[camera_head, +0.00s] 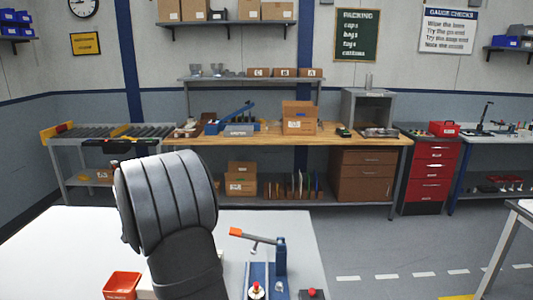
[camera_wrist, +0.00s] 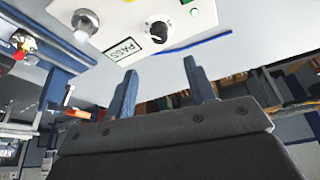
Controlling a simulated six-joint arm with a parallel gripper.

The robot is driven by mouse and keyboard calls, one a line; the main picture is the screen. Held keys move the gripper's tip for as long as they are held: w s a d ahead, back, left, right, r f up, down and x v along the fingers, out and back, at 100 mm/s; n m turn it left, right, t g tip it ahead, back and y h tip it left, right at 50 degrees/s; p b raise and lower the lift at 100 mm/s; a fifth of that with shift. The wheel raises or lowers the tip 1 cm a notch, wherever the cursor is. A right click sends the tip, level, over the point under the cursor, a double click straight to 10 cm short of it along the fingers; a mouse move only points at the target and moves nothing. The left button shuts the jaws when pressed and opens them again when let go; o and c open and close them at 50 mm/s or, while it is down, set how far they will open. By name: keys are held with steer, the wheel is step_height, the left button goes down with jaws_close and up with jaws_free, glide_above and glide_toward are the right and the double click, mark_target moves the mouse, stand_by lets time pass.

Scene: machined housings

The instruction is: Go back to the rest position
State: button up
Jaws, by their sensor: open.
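My gripper (camera_wrist: 160,66) shows in the wrist view with its two blue fingers spread apart and nothing between them. In the head view my dark arm link rises over the white table (camera_head: 284,226), and my gripper cannot be made out there. In the wrist view a pale box with a black knob (camera_wrist: 159,31) and a "PASS" label (camera_wrist: 123,48) lies beyond the fingertips, apart from them.
A blue fixture with an orange-tipped lever (camera_head: 280,257) stands on the table right of my arm. A red bin (camera_head: 121,286) is at the left front. A dark box with a red button (camera_head: 311,294) is at the front edge. A wooden workbench (camera_head: 350,141) stands behind.

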steer(key=v, duration=0.5)
steer(key=x, duration=1.7)
steer(key=shift+w+f, duration=0.15)
steer(key=shift+w, duration=0.05)
steer(key=shift+s+d+n, duration=0.1)
steer(key=shift+d+n, duration=0.05)
steer(key=shift+n, duration=0.45)
steer(key=shift+n+y, duration=0.8)
steer(key=shift+n, duration=0.9)
steer(key=shift+d+n+g+y, duration=0.15)
steer(key=shift+n+y, duration=0.3)
steer(key=shift+n, duration=0.75)
steer(key=shift+n+g+y, duration=0.15)
steer(key=shift+n+y, duration=0.3)
steer(key=shift+n, duration=0.75)
steer(key=shift+n+g+y, duration=0.6)
steer(key=shift+n, duration=1.8)
steer(key=shift+w+d+n+g+y, duration=0.15)
steer(key=shift+n+g, duration=0.1)
steer(key=shift+n, duration=0.5)
steer(key=shift+a+n+g+y, duration=0.1)
steer(key=shift+n+g, duration=0.2)
steer(key=shift+n, duration=0.4)
steer(key=shift+w+d+n+g+y, duration=0.15)
steer(key=shift+n+g, duration=0.1)
steer(key=shift+n, duration=0.5)
steer(key=shift+a, duration=0.1)
